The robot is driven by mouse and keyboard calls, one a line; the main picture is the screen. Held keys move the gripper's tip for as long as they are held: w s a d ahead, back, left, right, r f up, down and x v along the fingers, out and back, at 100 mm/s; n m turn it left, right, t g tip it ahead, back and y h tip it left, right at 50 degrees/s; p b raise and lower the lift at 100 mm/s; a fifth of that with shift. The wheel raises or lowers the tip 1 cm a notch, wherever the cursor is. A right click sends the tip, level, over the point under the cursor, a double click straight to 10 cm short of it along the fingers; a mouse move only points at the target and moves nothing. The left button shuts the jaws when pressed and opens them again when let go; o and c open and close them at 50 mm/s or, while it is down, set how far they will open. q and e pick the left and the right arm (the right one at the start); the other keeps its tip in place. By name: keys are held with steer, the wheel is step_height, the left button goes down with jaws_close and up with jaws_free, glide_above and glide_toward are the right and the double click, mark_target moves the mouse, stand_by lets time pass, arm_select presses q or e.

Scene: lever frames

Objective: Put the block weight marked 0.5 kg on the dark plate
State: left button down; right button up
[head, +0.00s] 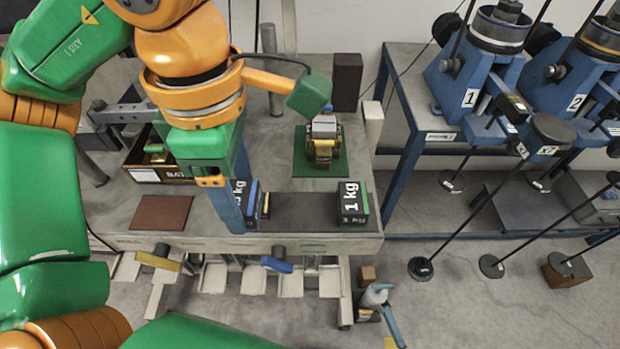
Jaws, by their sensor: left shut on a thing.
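The block weight marked 0.5 kg (241,188) has a dark face with white lettering, and its first digits are hidden. My left gripper (238,214), with blue fingers, points down and is shut on this block. The block is at the left end of the dark plate (300,212), a flat dark strip on the bench. I cannot tell whether the block touches the plate or is just above it. A block marked 1 kg (352,202), black with a green side, stands at the right end of the plate. My right gripper is not in view.
A brown mat (160,212) lies on the bench (215,240) at left. A box (143,174) is behind it. A green mat (305,168) bears a small brass-coloured device (322,140). Blue lever machines numbered 1 (470,97) and 2 (576,102) stand at right. The plate's middle is clear.

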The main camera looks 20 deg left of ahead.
arm_select(q)
steer(key=w+d+f, duration=0.1)
steer(key=w+f, duration=0.1)
steer(key=w+d+f+p, duration=0.1)
steer(key=w+f, duration=0.1)
steer(key=w, duration=0.1)
steer(key=w+d+f, duration=0.2)
steer(key=w+f, duration=0.1)
steer(key=shift+w+d, duration=0.1)
steer(key=shift+w, duration=0.05)
step_height(320, 180, down, 4)
steer(key=shift+w+d+r+p, duration=0.1)
steer(key=shift+w+d+p, duration=0.05)
steer(key=shift+p, duration=0.3)
steer(key=shift+w+f, duration=0.1)
steer(key=shift+f, duration=0.3)
steer(key=shift+c, duration=0.5)
jaws_free()
steer(key=shift+r, duration=0.1)
